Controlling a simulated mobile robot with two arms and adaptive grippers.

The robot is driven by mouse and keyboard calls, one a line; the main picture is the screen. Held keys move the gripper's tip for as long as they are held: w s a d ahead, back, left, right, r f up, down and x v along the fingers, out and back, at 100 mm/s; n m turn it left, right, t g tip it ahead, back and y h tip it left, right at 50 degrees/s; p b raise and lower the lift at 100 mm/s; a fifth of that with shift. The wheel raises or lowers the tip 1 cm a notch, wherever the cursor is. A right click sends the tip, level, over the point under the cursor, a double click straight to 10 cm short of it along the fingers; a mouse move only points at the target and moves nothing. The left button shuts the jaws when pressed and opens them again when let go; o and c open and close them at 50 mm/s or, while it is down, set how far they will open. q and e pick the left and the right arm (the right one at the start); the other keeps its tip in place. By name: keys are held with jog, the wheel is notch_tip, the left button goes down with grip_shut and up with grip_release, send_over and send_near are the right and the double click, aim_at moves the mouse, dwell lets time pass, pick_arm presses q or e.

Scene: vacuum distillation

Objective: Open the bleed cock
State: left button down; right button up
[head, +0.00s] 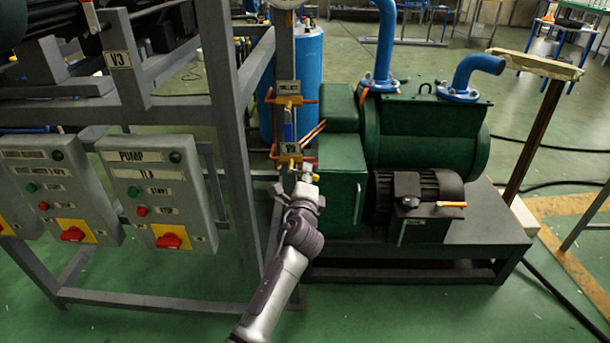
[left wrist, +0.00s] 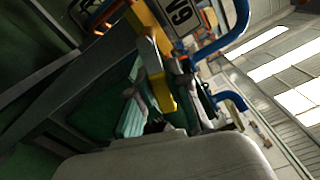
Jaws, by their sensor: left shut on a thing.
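The bleed cock, by a plate marked V9 (left wrist: 181,16), has a yellow lever (left wrist: 153,62) that runs down between my left gripper's fingers in the left wrist view. In the head view its plate (head: 289,149) is on the thin upright pipe beside the green pump. My left gripper (head: 303,181) is just below that plate, and it also shows in the left wrist view (left wrist: 164,104). It is shut on the yellow lever. The fingers hide the lever's end, and its exact angle is hard to tell. My right gripper is not in view.
The green pump housing (head: 420,135) and its motor (head: 415,190) stand close on the right. A blue tank (head: 305,70) stands behind the pipe.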

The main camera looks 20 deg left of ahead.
pick_arm(q)
jog(key=c, duration=1.1)
grip_release()
jog(key=shift+s, duration=0.15)
jog(key=v, duration=1.1)
jog(key=shift+s+d, duration=0.15)
jog(key=shift+s, duration=0.2)
